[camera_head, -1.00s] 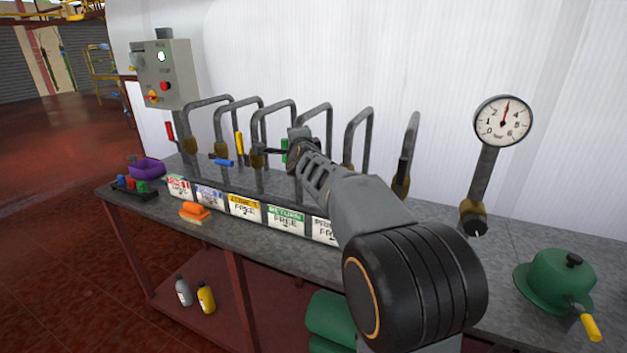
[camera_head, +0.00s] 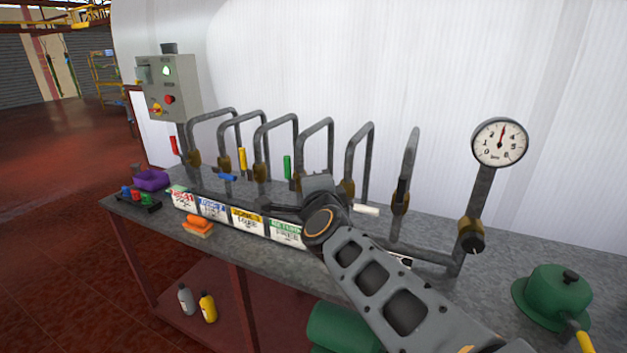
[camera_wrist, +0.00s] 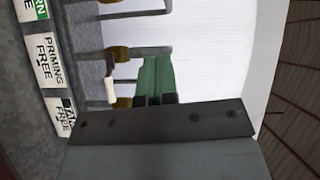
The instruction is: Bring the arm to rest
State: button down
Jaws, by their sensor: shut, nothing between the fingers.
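My arm (camera_head: 385,285) reaches up from the lower right in the head view, in front of the bench. Its far joint sits low, level with the row of labels, and covers part of that row. In the wrist view my gripper (camera_wrist: 157,78) shows as two green pieces meeting along a seam, shut and empty, beyond a dark plate. In the head view its fingertips cannot be made out clearly. A white handle (camera_wrist: 110,84) on a valve appears just left of the gripper in the wrist view; whether they touch cannot be told.
Several bent pipes (camera_head: 318,124) with coloured handles stand behind the arm. A gauge (camera_head: 500,143) and a green pot (camera_head: 560,292) are at the right. A control box (camera_head: 170,88), purple bin (camera_head: 152,179) and orange brush (camera_head: 199,224) are at the left. Open floor (camera_head: 60,260) lies left.

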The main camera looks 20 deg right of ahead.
jog(key=shift+s, duration=0.3)
dwell(0.4)
jog(key=s+a+f+n+g+y, duration=0.3)
jog(key=a+f+n+g+y, duration=0.3)
jog(key=f+n, duration=0.5)
jog(key=s+f+n+g+h+p, duration=0.1)
jog(key=s+f+n+g, duration=0.6)
jog(key=s+f+n, duration=0.1)
jog(key=shift+s+d+f+n+h, duration=0.25)
jog(key=shift+s+f+n, duration=0.2)
jog(key=shift+s, duration=0.7)
